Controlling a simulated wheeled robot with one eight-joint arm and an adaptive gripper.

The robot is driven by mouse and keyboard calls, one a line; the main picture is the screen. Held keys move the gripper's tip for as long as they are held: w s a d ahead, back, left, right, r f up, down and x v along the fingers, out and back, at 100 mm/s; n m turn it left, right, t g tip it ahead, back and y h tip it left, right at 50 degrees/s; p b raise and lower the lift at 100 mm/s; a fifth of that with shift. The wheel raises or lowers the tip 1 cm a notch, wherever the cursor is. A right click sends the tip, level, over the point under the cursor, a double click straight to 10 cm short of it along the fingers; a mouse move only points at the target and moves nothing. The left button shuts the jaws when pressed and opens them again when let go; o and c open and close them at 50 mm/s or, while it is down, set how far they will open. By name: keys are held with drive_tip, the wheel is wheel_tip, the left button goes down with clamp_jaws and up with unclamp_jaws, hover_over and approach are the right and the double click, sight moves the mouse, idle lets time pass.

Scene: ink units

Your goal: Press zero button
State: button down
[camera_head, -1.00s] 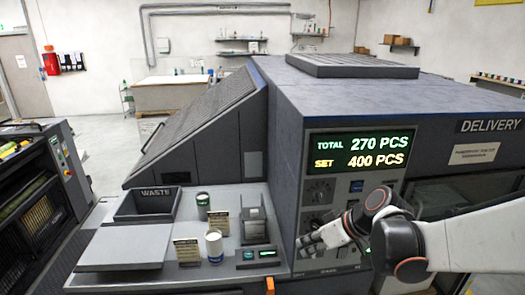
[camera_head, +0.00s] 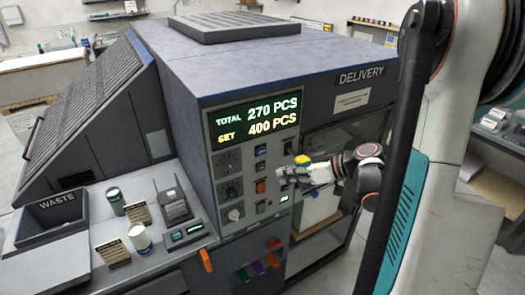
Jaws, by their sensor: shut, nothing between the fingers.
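The control panel (camera_head: 245,219) is on the front of the grey delivery unit. Its display (camera_head: 258,122) reads TOTAL 270 PCS and SET 400 PCS. Below are several knobs (camera_head: 231,190) at left and small buttons at right, among them a red one (camera_head: 261,187), a dark one (camera_head: 260,150) and a lit pale one (camera_head: 284,198). Their labels are too small to read, so I cannot tell which is the zero button. My gripper (camera_head: 282,172) is shut and empty, in front of the panel's right side below the display. It hides part of the button area; contact cannot be told.
A side counter at left holds a waste bin (camera_head: 48,230), two cans (camera_head: 140,238), small signs and a black stand (camera_head: 173,205). An orange lever (camera_head: 206,260) stands at its front edge. The delivery opening is right of the panel, behind my arm.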

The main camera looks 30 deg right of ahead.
sight(261, 151)
drive_tip(key=shift+w, duration=0.1)
drive_tip(key=w, duration=0.8)
drive_tip(key=shift+w+a+p, duration=0.2)
drive_tip(key=shift+w+p, duration=0.1)
drive_tip(key=shift+w, duration=0.05)
drive_tip(key=shift+w, duration=0.1)
idle(1.2)
drive_tip(key=shift+w, duration=0.3)
drive_tip(key=shift+w+b, duration=0.4)
drive_tip(key=shift+w, duration=0.1)
idle(0.7)
drive_tip(key=shift+s, duration=0.1)
drive_tip(key=shift+s+b, duration=0.3)
drive_tip(key=shift+s, duration=0.55)
